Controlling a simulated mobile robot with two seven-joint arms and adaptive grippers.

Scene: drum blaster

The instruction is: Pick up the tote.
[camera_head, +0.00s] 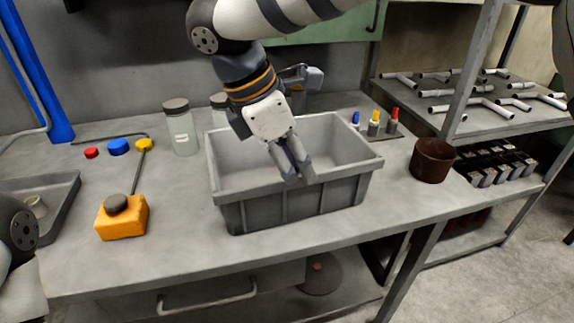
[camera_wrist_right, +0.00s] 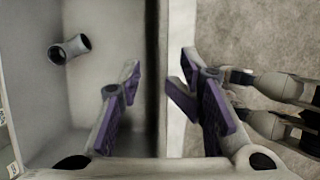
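The grey tote (camera_head: 300,205) stands upright on the workbench in the middle of the head view. My right gripper (camera_head: 294,172) points down over the tote, near its front rim. In the right wrist view the purple-padded fingers of the right gripper (camera_wrist_right: 163,88) are apart. The tote's light rim runs between them, with one finger on the inner side of the tote (camera_wrist_right: 30,110) and one on the outer side. Contact with the wall cannot be told. A small pipe piece (camera_wrist_right: 69,49) lies inside the tote. Part of my left arm shows at the left edge; its gripper is outside the view.
A shelf with white pipes (camera_head: 470,104) stands at the right.

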